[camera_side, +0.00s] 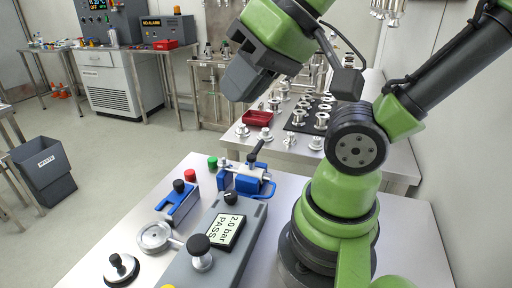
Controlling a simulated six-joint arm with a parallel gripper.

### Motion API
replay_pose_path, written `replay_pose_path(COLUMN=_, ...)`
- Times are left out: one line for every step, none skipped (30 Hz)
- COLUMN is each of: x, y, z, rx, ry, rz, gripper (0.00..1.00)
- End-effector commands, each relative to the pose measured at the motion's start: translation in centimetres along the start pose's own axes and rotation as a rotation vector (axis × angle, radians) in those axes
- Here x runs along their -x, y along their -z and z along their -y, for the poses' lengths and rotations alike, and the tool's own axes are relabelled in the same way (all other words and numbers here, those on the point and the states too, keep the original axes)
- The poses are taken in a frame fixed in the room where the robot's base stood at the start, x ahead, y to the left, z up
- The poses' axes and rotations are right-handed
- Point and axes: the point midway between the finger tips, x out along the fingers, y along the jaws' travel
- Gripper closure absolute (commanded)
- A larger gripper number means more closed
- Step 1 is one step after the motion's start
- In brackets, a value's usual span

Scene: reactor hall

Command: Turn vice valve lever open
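A blue vice-like fixture (241,184) with silver fittings stands on the near table, behind the grey tester box. A black lever handle (256,152) rises from it, tilted up to the right. I take this to be the valve lever; its exact valve position is too small to tell. My gripper (240,80) is the dark grey end of the green arm, high above and behind the fixture in the picture. It is apart from the lever. Its fingers are not clearly seen, so I cannot tell whether it is open or shut. Nothing held is visible.
The grey tester box (187,274) shows "2.0 bar PASS" on its display (224,231). A smaller blue block (178,205), a round gauge (153,236), and red (190,175) and green (212,162) buttons stand nearby. A back table holds metal fittings and a red tray (257,118).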

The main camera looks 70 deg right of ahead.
Motion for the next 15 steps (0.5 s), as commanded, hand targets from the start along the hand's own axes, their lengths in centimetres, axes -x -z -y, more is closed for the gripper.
replay_pose_path(x=-0.1, y=0.2, z=-0.1, rx=-0.010, ry=-0.008, rz=0.004, gripper=0.75)
replay_pose_path(x=-0.1, y=0.4, z=-0.1, rx=-0.022, ry=-0.017, rz=0.008, gripper=0.68)
replay_pose_path(x=-0.3, y=0.8, z=-0.3, rx=-0.044, ry=-0.035, rz=0.019, gripper=0.59)
replay_pose_path(x=-0.5, y=1.2, z=-0.5, rx=-0.069, ry=-0.054, rz=0.029, gripper=0.59)
replay_pose_path(x=-0.7, y=1.7, z=-0.8, rx=-0.097, ry=-0.077, rz=0.040, gripper=0.59)
replay_pose_path(x=-1.1, y=2.6, z=-1.3, rx=-0.145, ry=-0.112, rz=0.057, gripper=0.59)
replay_pose_path(x=-1.4, y=3.2, z=-1.7, rx=-0.185, ry=-0.143, rz=0.073, gripper=0.59)
replay_pose_path(x=-1.8, y=4.0, z=-2.2, rx=-0.228, ry=-0.176, rz=0.088, gripper=0.59)
replay_pose_path(x=-2.3, y=4.9, z=-3.1, rx=-0.293, ry=-0.222, rz=0.110, gripper=0.59)
replay_pose_path(x=-2.7, y=5.6, z=-3.9, rx=-0.341, ry=-0.258, rz=0.125, gripper=0.59)
replay_pose_path(x=-3.2, y=6.3, z=-4.6, rx=-0.391, ry=-0.293, rz=0.141, gripper=0.59)
replay_pose_path(x=-3.8, y=7.2, z=-5.8, rx=-0.456, ry=-0.339, rz=0.159, gripper=0.59)
replay_pose_path(x=-4.2, y=7.7, z=-6.7, rx=-0.507, ry=-0.373, rz=0.175, gripper=0.59)
replay_pose_path(x=-4.7, y=8.3, z=-7.7, rx=-0.556, ry=-0.408, rz=0.188, gripper=0.59)
replay_pose_path(x=-5.3, y=8.9, z=-9.1, rx=-0.622, ry=-0.454, rz=0.208, gripper=0.59)
